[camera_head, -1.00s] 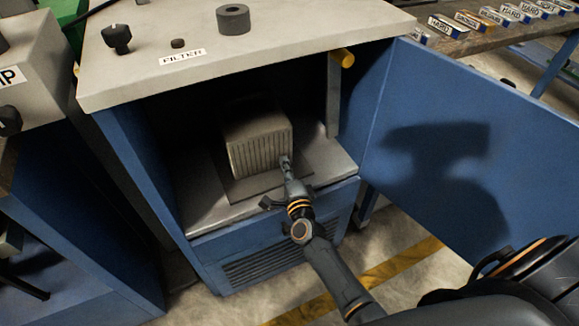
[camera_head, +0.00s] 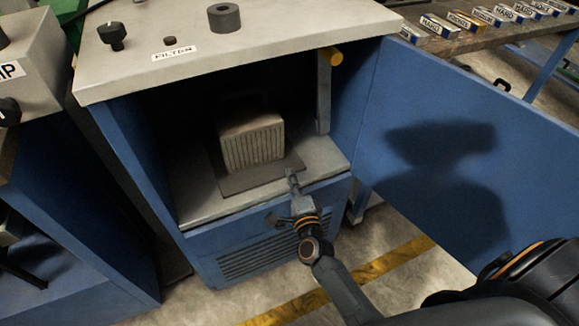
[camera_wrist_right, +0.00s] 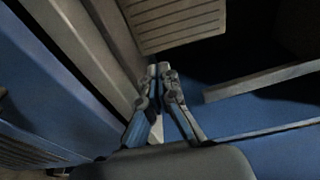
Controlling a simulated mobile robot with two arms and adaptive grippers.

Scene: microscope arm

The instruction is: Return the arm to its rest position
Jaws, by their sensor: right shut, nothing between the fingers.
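My right gripper (camera_head: 291,181) is at the front edge of the open blue cabinet's shelf, in front of the filter block. Its fingers are shut and empty. In the right wrist view the closed fingertips (camera_wrist_right: 160,72) meet just below the ribbed block (camera_wrist_right: 175,22). The grey ribbed filter block (camera_head: 252,147) sits inside the cabinet on a dark square plate (camera_head: 240,182). The gripper is apart from the block. My left gripper is in neither current view.
The blue cabinet door (camera_head: 460,140) stands open on the right. A yellow-tipped lever (camera_head: 335,56) hangs at the cabinet's right opening edge. The cabinet top (camera_head: 270,40) carries a black knob and a dark ring. Floor in front is open.

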